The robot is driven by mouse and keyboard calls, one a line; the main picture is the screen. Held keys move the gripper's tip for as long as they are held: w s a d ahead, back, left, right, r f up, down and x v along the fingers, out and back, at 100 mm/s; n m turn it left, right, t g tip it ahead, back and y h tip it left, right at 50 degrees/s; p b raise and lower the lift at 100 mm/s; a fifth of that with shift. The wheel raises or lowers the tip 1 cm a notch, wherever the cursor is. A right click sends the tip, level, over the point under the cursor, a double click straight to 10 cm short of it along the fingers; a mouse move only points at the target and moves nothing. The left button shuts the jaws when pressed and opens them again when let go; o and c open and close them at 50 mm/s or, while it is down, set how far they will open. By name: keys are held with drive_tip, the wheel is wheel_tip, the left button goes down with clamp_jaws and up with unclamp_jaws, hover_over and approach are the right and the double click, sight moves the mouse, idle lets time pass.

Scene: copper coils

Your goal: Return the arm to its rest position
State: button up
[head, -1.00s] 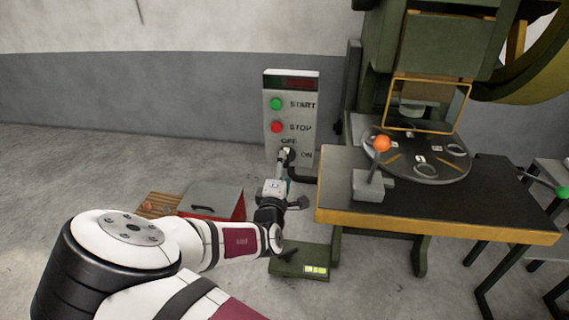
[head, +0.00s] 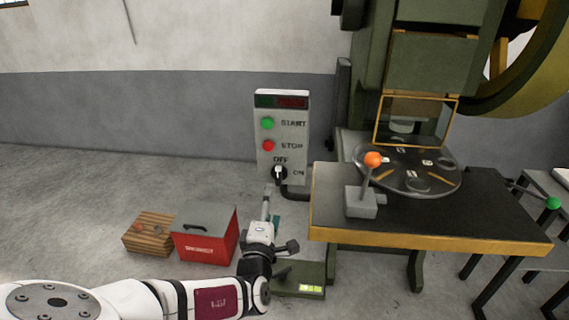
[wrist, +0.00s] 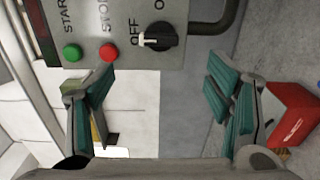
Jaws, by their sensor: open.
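My gripper (head: 269,203) is in front of and below the control box in the head view, at the end of my white arm. In the wrist view my gripper (wrist: 160,98) is open, with its teal-padded fingers wide apart and nothing between them. The control box (head: 263,103) has a green START button (head: 267,123), a red STOP button (head: 268,146) and a black OFF/ON knob (head: 279,173). The knob also shows in the wrist view (wrist: 160,40), beyond the fingertips and apart from them.
A press table (head: 450,225) with an orange-knobbed lever (head: 372,160) and a round dial plate (head: 420,182) stands to the right. A red toolbox (head: 207,247) and a wooden crate (head: 148,240) are on the floor at left. A small green scale (head: 299,281) lies below the gripper.

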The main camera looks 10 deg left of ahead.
drive_tip(key=s+d+f+m+g, duration=0.2)
drive_tip(key=d+m+g, duration=0.7)
drive_tip(key=s+d+r+m+g+y, duration=0.2)
drive_tip(key=s+d+r+m+g, duration=0.15)
drive_tip(key=s+r, duration=0.4)
drive_tip(key=s+d+r+m+g+y, duration=0.2)
drive_tip(key=s+d+r, duration=0.2)
drive_tip(key=s+r, duration=0.35)
drive_tip(key=s+d+r+m+g+h, duration=0.1)
drive_tip(key=s+d+r+m+h, duration=0.15)
drive_tip(key=s+d, duration=0.55)
drive_tip(key=s+d+r+m+g+h, duration=0.1)
drive_tip(key=s+d+r, duration=0.3)
drive_tip(key=s, duration=0.8)
wheel_tip(320, 180, up, 14)
drive_tip(key=t+p, duration=0.2)
drive_tip(key=p, duration=1)
drive_tip(key=shift+t+p, duration=0.35)
drive_tip(key=shift+p, duration=0.05)
